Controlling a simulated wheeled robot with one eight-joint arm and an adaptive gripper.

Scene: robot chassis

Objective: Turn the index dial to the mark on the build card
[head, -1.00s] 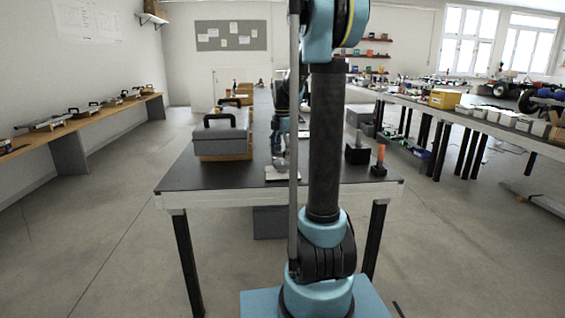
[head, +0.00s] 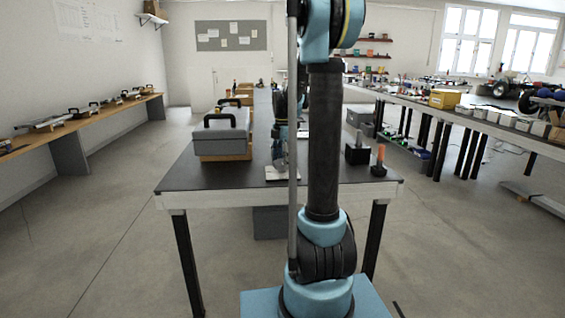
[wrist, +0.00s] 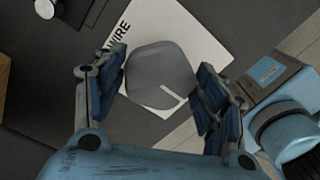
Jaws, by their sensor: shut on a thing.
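The index dial (wrist: 158,70) is a grey, rounded many-sided knob in the middle of the wrist view. A short pale pointer line shows near its lower right edge. It sits on a white plate (wrist: 186,30) printed with the word "WIRE"; other markings are hidden or unreadable. My gripper (wrist: 163,66) has one blue-padded finger on each side of the dial and is shut on it. In the head view my gripper (head: 280,163) is low over the white plate (head: 274,174), and my arm partly covers the dial. I cannot make out a build card or its mark.
A grey case with a dark handle (head: 222,135) stands left of the plate on the dark table (head: 190,178). A black block (head: 356,154) and an orange-topped post (head: 380,158) stand to the right. The table's front left is clear.

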